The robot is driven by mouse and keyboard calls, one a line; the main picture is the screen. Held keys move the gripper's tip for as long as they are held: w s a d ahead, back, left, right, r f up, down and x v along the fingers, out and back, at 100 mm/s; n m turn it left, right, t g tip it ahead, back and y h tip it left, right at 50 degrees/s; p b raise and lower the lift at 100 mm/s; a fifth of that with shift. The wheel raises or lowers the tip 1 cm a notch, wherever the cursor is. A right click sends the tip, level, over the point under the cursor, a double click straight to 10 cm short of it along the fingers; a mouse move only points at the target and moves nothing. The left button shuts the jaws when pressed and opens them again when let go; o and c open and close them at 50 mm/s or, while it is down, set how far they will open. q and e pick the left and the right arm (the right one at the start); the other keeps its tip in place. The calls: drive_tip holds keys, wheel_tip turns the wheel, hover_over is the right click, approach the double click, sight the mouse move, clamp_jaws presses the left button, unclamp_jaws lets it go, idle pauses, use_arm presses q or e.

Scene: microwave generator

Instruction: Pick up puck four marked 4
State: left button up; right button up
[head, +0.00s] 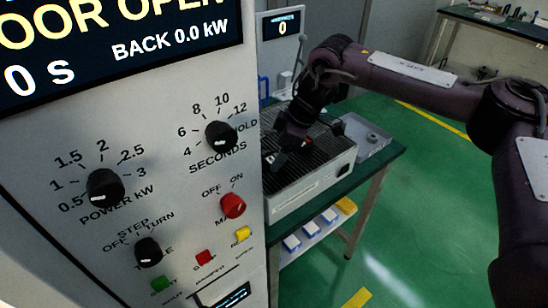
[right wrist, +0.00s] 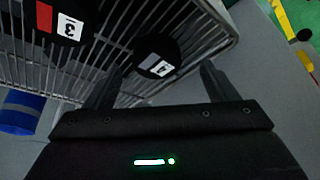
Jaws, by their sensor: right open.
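Puck four (right wrist: 155,60), a dark round puck with a white label marked 4, lies on a metal grille (right wrist: 120,32) in the right wrist view. My right gripper (right wrist: 158,84) is open, with its two fingertips spread to either side of the puck and slightly short of it. In the head view my right gripper (head: 280,150) is low over the dark slatted top of a white box (head: 315,190), partly hidden by the front panel's edge. The pucks cannot be made out there. My left gripper is not in view.
Puck three (right wrist: 62,25), with red and white marks, lies left of puck four. A blue cylinder (right wrist: 20,112) is at the left. In the head view a control panel (head: 120,220) with knobs fills the left, and a grey tray (head: 368,135) sits right of the box.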

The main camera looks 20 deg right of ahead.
sight(268, 158)
drive_tip(key=x, duration=0.2)
drive_tip(key=shift+w+f, duration=0.25)
drive_tip(key=shift+w, duration=0.05)
drive_tip(key=shift+a+f, duration=0.1)
drive_tip(key=shift+f, duration=0.1)
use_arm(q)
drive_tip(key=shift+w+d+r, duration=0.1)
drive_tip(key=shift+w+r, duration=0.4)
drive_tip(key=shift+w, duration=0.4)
use_arm(e)
drive_tip(key=c, duration=1.1)
drive_tip(key=shift+r, duration=0.1)
